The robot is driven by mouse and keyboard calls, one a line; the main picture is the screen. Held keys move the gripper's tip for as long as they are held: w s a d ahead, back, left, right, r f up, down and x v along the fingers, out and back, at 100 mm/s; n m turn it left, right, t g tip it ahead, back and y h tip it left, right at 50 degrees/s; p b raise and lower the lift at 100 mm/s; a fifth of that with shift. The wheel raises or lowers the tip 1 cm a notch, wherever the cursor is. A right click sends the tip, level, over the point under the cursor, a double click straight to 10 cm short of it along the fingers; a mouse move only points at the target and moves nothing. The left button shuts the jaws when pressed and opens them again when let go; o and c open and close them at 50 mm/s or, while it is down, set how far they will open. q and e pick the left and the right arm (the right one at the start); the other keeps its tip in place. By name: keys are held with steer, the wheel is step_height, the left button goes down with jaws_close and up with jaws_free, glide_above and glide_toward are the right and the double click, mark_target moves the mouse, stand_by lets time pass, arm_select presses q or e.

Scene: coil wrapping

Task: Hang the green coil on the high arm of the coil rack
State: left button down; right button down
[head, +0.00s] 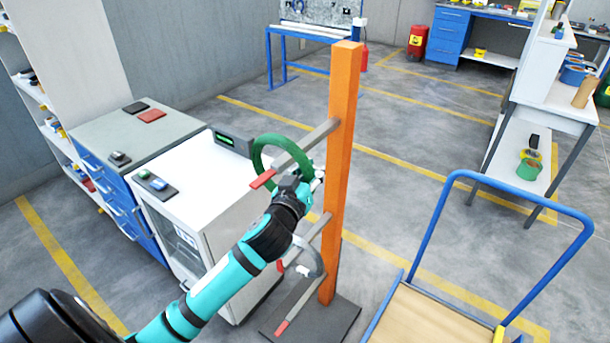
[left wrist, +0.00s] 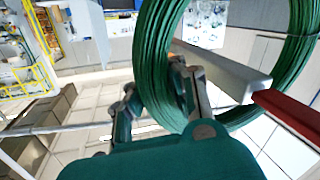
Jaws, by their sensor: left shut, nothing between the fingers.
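The green coil (head: 259,155) is around the high arm (head: 300,150) of the coil rack, behind its red tip (head: 262,179). The rack's orange post (head: 342,150) stands upright. My left gripper (head: 308,181) is at the coil's lower right side, below the high arm; its fingers are shut with nothing held. In the left wrist view the green coil (left wrist: 162,62) rises close beside the fingers (left wrist: 190,88), and the grey arm (left wrist: 225,70) passes through the ring. I cannot tell whether the fingers touch the coil. My right gripper is out of view.
Another red-tipped arm (head: 283,326) sits near the rack's dark base (head: 340,322). A white cabinet (head: 205,180) stands behind left; a blue-handled cart (head: 430,215) is at right.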

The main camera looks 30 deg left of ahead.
arm_select(q)
steer(key=w+f+b, duration=0.3)
steer(key=w, duration=0.2)
steer(key=shift+d+f+b, duration=0.15)
steer(key=shift+f+b, duration=0.05)
steer(key=shift+b, duration=0.1)
stand_by(0.4)
steer(key=shift+w, duration=0.1)
steer(key=c, duration=2.1)
jaws_free()
